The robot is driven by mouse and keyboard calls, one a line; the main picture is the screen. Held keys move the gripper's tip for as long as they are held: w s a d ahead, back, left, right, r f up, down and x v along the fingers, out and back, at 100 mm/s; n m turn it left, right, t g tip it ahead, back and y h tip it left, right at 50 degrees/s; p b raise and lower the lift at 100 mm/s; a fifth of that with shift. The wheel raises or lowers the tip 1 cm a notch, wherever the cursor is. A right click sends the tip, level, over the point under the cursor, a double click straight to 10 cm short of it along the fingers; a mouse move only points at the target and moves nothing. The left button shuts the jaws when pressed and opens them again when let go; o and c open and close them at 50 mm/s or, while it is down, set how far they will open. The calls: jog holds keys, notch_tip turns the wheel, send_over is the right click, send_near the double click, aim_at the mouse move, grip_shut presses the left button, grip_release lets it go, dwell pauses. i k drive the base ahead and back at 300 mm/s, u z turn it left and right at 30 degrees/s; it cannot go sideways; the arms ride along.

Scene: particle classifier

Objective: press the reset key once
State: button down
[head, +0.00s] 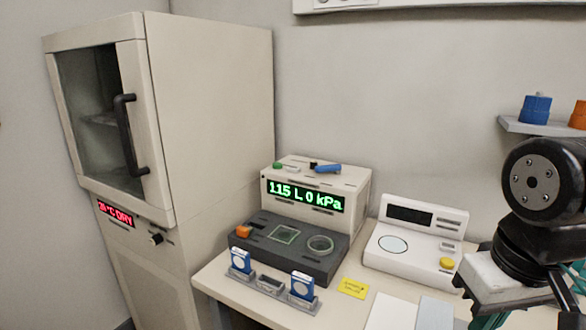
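No key with a readable reset label shows in the head view. An orange key (243,231) sits at the left of the dark panel in front of the cream instrument (353,192), whose green display reads "115 L 0 kPa". A yellow key (447,263) sits at the right of the white bench unit (378,263), whose display is dark. A small green knob or button (278,165) is on top of the cream instrument. I cannot tell which is the reset key. Dark links of my arm fill the right edge, apart from these keys. My gripper's fingertips do not show.
A tall cabinet (215,100) with a glass door and black handle stands at the left. Two blue-and-white pieces stand in a grey holder (271,286) at the table's front. A yellow note (353,288) lies on the table. A shelf (520,125) holds blue and orange items.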

aim_at(291, 167)
jog(key=u, duration=0.05)
jog(key=k, duration=0.65)
jog(key=u, duration=0.65)
jog(key=k, duration=0.5)
jog(key=u, duration=0.8)
jog(key=i, duration=0.8)
jog(key=u, duration=0.35)
jog(key=i, duration=1.5)
jog(key=z, duration=0.55)
jog(key=i, duration=0.75)
jog(key=z, duration=1.45)
jog(key=i, duration=0.6)
jog(key=z, duration=0.6)
